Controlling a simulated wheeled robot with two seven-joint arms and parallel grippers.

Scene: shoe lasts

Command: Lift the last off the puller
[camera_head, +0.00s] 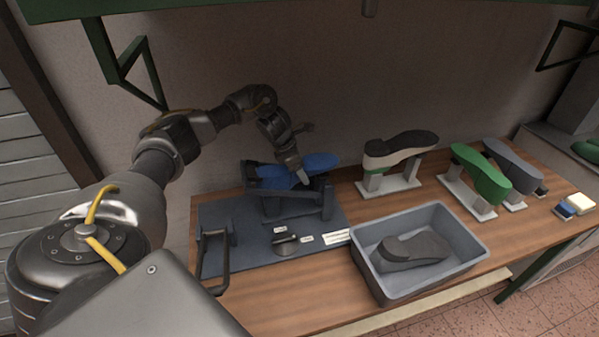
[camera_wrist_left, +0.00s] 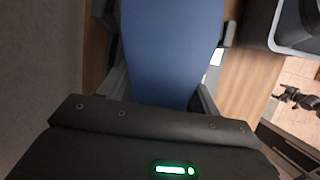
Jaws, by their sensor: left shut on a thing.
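A blue last (camera_head: 318,161) lies lengthwise in the dark frame of the puller (camera_head: 284,205), which stands on a dark mat at the back left of the bench. My left gripper (camera_head: 300,172) reaches down from above and is shut on the blue last. In the left wrist view the blue last (camera_wrist_left: 172,50) fills the middle, running away from the gripper (camera_wrist_left: 155,112). Whether the last touches the puller cannot be told.
A grey bin (camera_head: 372,262) holding a dark sole stands at the bench front. A dark handle frame (camera_head: 214,262) stands at the left.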

